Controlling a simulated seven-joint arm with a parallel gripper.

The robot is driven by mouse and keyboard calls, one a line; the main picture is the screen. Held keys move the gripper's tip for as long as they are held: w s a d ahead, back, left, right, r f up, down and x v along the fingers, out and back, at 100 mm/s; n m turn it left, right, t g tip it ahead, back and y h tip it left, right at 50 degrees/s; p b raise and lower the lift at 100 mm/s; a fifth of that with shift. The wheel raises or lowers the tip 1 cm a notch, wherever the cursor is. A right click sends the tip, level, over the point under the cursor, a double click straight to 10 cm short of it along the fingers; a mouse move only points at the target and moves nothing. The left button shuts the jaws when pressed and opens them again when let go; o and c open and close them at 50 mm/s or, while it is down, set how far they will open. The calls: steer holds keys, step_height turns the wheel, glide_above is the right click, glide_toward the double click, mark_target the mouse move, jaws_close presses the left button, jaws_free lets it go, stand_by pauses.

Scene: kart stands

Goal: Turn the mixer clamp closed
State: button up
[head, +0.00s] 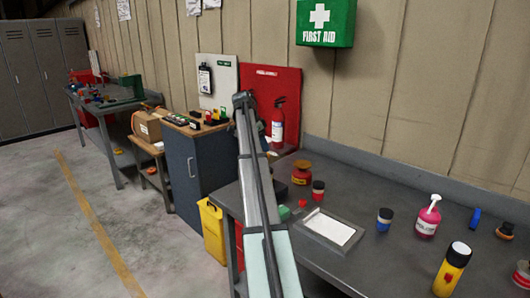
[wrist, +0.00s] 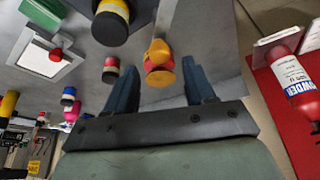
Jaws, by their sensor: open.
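No part in view is plainly labelled as the mixer clamp. A yellow, knob-like piece on a red-orange round base (wrist: 158,62) shows in the wrist view, just beyond and between my finger tips. It seems to be the red and orange round item (head: 301,172) on the bench in the head view. My gripper (wrist: 162,74) is open, with a dark blue finger to either side and nothing held. I cannot tell whether the fingers reach level with the yellow piece. In the head view my arm hides the gripper.
A fire extinguisher (head: 278,124) is by the wall.

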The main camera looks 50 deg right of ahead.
steer(key=shift+x, duration=2.05)
steer(key=shift+c, duration=0.3)
jaws_close()
